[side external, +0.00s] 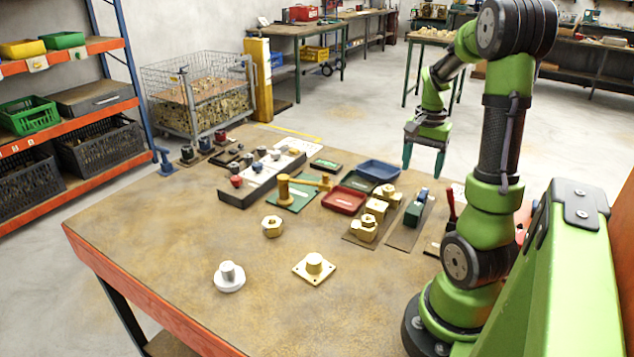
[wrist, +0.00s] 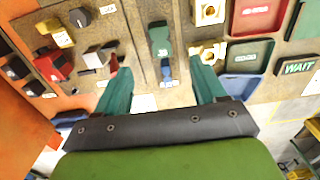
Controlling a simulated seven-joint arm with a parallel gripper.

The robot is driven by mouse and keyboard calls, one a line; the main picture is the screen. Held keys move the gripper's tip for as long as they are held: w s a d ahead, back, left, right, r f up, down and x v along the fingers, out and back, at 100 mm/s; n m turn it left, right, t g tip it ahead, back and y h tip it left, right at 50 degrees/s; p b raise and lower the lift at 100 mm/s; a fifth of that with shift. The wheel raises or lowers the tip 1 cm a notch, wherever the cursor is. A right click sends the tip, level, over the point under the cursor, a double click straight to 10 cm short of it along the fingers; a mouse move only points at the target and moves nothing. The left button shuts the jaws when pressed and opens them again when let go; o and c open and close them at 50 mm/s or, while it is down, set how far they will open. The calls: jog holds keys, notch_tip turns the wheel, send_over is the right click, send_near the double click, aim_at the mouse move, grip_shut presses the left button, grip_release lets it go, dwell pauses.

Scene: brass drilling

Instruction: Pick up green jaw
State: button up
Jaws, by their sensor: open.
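The green jaw (side external: 413,213) is a small dark green block on a narrow brown plate, right of the brass fittings in the side view. In the wrist view the green jaw (wrist: 159,40) lies upper centre, with a small blue piece (wrist: 167,70) close below it on the same plate. My gripper (side external: 424,160) hangs in the air above the back right of the bench, fingers down, apart from the jaw. In the wrist view my gripper (wrist: 159,68) has its green fingers spread wide with nothing between them. The jaw lies ahead of the fingertips, between their lines.
Brass fittings (side external: 364,228) stand close left of the jaw. Red (side external: 344,201) and blue (side external: 380,169) trays lie behind them. A red-handled item (side external: 452,206) is at right.

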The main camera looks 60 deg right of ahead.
send_near(415, 207)
jog(key=f, duration=0.2)
jog(key=a+f, duration=0.1)
jog(key=f, duration=0.2)
jog(key=shift+f, duration=0.1)
jog(key=shift+d+f, duration=0.25)
jog(key=shift+f, duration=1.1)
jog(key=shift+d+f, duration=0.2)
jog(key=shift+f, duration=1.15)
jog(key=shift+c, duration=0.4)
jog(key=c, duration=1.2)
